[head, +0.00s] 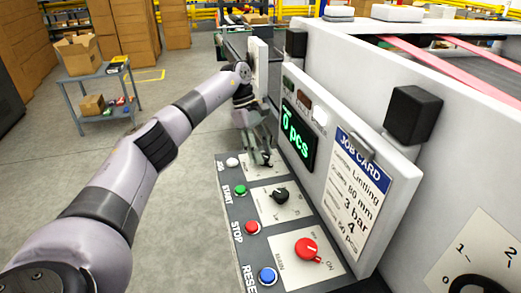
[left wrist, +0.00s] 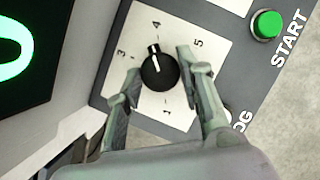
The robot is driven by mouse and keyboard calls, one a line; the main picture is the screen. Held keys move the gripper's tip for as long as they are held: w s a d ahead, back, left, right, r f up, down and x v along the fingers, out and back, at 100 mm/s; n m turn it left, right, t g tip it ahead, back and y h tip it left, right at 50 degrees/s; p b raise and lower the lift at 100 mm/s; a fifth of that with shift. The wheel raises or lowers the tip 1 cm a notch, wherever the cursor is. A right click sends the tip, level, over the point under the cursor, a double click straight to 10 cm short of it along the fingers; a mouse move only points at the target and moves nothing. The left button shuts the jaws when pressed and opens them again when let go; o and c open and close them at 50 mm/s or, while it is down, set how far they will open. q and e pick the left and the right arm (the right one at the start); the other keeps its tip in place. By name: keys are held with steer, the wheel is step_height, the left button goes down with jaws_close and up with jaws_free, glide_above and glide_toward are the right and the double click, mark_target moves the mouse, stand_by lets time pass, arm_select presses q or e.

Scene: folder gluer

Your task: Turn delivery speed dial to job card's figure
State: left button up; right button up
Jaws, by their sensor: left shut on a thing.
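The delivery speed dial (left wrist: 160,70) is a round black knob on a white plate (left wrist: 190,25) in the left wrist view. Its white mark points up, close to the 4. The 1, 3 and 5 also show; a finger seems to hide the 2. My left gripper (left wrist: 162,92) has one finger on each side of the knob and is shut on it. The job card (head: 358,185) hangs on the upright panel and shows "3 bar", then "4". My right gripper is not in view.
A green START button (head: 240,190), red STOP button (head: 252,227) and blue RESET button (head: 267,275) line the panel's left edge. Another black knob (head: 280,195) and a red switch (head: 306,248) sit nearer. A green display (head: 297,130) stands beside the gripper.

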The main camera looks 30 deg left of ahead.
arm_select(q)
steer(key=shift+w+m+g, duration=0.1)
steer(key=shift+m+g, duration=0.3)
steer(key=shift+m, duration=0.7)
steer(key=o, duration=1.1)
steer(key=shift+o, duration=0.2)
steer(key=shift+r, duration=0.1)
step_height(320, 180, up, 10)
